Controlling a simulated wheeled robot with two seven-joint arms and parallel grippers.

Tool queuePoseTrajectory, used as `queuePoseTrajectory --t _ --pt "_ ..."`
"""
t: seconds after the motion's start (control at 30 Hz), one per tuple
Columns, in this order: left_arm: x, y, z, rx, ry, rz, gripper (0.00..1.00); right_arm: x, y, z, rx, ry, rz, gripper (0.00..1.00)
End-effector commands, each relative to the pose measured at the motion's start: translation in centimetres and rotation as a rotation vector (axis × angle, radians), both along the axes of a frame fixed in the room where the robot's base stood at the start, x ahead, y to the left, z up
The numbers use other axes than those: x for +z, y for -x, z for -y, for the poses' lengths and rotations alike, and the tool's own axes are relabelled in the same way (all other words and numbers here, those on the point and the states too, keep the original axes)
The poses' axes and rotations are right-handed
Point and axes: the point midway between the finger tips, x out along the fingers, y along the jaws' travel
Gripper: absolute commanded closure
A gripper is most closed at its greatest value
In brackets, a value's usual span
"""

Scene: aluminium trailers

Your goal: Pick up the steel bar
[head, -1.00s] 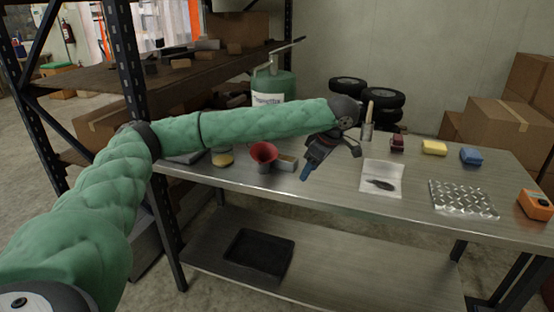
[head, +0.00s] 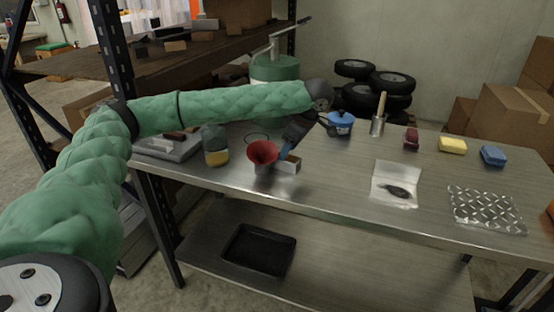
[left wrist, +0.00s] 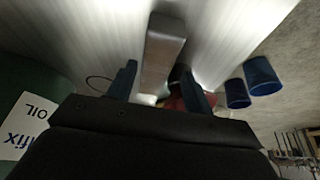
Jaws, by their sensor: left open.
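The steel bar (head: 288,166) is a small grey block on the metal table, just right of the red funnel (head: 262,152). In the left wrist view the bar (left wrist: 164,42) stretches away from between my two fingers. My left gripper (head: 286,150) is over the bar, its fingers pointing down, and partly hides it. In the left wrist view the gripper (left wrist: 156,82) is open, with one finger on each side of the bar's line. I cannot tell whether either finger touches it. My right gripper does not show.
A jar with yellow contents (head: 216,150) stands left of the funnel. A green canister (head: 275,78) is behind my arm. The table's front edge is close.

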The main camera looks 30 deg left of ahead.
Motion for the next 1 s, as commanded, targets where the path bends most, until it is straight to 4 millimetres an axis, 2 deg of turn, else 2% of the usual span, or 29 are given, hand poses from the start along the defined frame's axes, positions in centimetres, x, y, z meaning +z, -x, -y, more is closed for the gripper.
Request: queuePoseTrajectory --t 0.4,0.73,1.0 --pt "-4.1 -0.1 -2.3 0.0 0.0 0.0 0.49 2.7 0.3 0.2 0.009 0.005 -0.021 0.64" --pt "-4.7 0.0 -2.5 0.0 0.0 0.0 0.49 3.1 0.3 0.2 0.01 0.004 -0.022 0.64" --pt "-4.7 0.0 -2.5 0.0 0.0 0.0 1.0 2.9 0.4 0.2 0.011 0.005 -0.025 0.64"
